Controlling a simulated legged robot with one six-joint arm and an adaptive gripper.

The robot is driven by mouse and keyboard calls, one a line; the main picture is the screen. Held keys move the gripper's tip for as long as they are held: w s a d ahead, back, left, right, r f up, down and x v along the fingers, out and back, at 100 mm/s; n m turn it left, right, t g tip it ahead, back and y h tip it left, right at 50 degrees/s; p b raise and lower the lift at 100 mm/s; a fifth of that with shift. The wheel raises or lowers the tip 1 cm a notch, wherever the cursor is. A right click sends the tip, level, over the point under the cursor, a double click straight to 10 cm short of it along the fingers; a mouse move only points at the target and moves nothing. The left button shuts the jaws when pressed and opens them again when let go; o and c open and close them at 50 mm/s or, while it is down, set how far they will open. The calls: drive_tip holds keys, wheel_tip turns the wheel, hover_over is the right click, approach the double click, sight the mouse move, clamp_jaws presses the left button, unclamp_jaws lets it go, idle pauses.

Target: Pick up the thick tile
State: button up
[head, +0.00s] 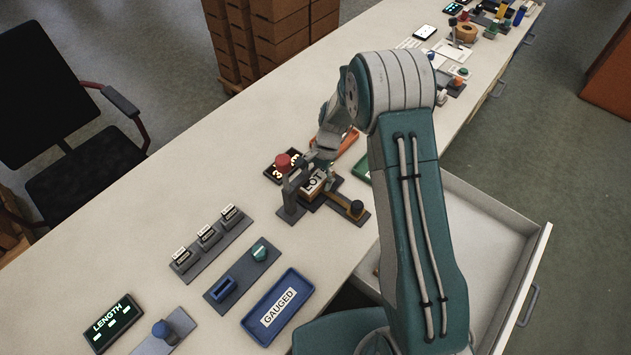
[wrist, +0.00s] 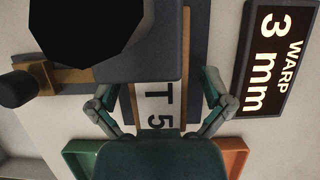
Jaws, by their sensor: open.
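A brown-edged tile with a white label (wrist: 154,96) lies in a dark gauge fixture (head: 290,210). The label reads "T 5" in the wrist view, and part of "LOT" shows on the tile in the head view (head: 314,183). I cannot tell its thickness. My gripper (wrist: 158,108) is open over the tile, one finger on each side of it. I cannot tell whether the fingers touch it. In the head view my gripper (head: 324,158) is partly hidden by my arm. The fixture's dark round head hides the tile's far end in the wrist view.
A display (wrist: 273,55) reading "WARP 3 mm" stands beside the fixture. An orange tray (head: 347,143) and a green tray (head: 362,169) are close by. A blue "GAUGED" tray (head: 300,284) lies nearer. Stamps (head: 208,235) stand to the left. A drawer (head: 538,250) is open.

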drive_tip(key=shift+d, duration=0.1)
drive_tip(key=c, duration=1.2)
drive_tip(key=shift+r, duration=0.5)
drive_tip(key=w+d, duration=0.1)
drive_tip(key=w+d+r, duration=0.1)
drive_tip(key=w, duration=0.1)
drive_tip(key=shift+d+r, duration=0.1)
drive_tip(key=shift+d, duration=0.3)
wheel_tip(320, 180, up, 13)
drive_tip(key=shift+s+f, duration=0.1)
